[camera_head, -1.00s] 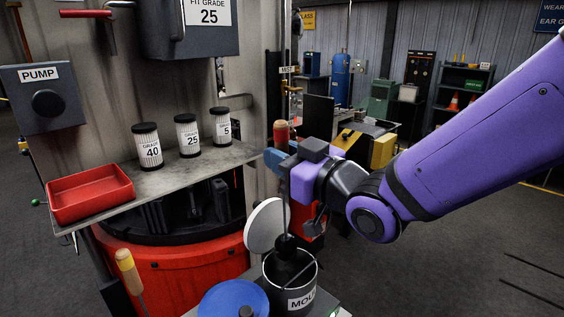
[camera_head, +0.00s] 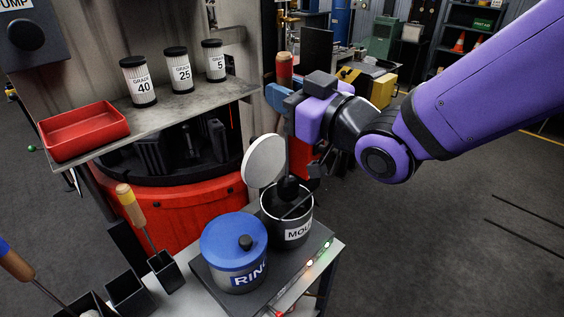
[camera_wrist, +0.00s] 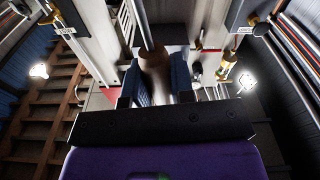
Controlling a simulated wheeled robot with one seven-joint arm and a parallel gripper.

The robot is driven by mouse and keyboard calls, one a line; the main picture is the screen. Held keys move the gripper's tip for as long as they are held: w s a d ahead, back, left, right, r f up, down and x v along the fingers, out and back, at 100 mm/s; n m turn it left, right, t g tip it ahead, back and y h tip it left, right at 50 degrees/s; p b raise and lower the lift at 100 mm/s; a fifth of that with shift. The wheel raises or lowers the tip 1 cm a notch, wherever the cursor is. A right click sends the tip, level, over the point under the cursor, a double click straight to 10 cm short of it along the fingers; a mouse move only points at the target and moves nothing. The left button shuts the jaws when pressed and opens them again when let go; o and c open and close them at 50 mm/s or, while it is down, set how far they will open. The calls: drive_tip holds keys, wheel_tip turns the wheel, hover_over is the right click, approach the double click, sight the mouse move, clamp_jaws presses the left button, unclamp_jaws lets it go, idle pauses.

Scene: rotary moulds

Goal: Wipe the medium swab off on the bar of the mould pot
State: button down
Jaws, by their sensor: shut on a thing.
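The handle also shows between the blue fingers in the wrist view (camera_wrist: 154,66). The swab hangs upright, its thin shaft running down to a dark head at the mouth of the mould pot (camera_head: 272,227). The pot is black, open and labelled, with its pale round lid (camera_head: 263,160) tilted up behind. A thin bar (camera_head: 298,207) crosses the mouth beside the head. I cannot tell whether they touch.
A blue-lidded pot (camera_head: 232,238) stands just left of the mould pot on the same dark base. A yellow-handled tool (camera_head: 131,206) and another tool (camera_head: 15,264) stand in holders at left. A shelf with filters (camera_head: 181,72) and a red tray (camera_head: 84,131) lies behind.

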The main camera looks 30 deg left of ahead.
drive_tip(key=shift+s+d, duration=0.6)
drive_tip(key=shift+d, duration=0.2)
drive_tip(key=shift+f, duration=0.15)
drive_tip(key=shift+f, duration=0.85)
idle(0.6)
drive_tip(key=shift+w, duration=0.1)
drive_tip(key=w, duration=0.1)
drive_tip(key=w+d, duration=0.1)
drive_tip(key=shift+w+f, duration=0.1)
drive_tip(key=shift+w, duration=0.3)
idle(0.5)
drive_tip(key=shift+s+a, duration=0.1)
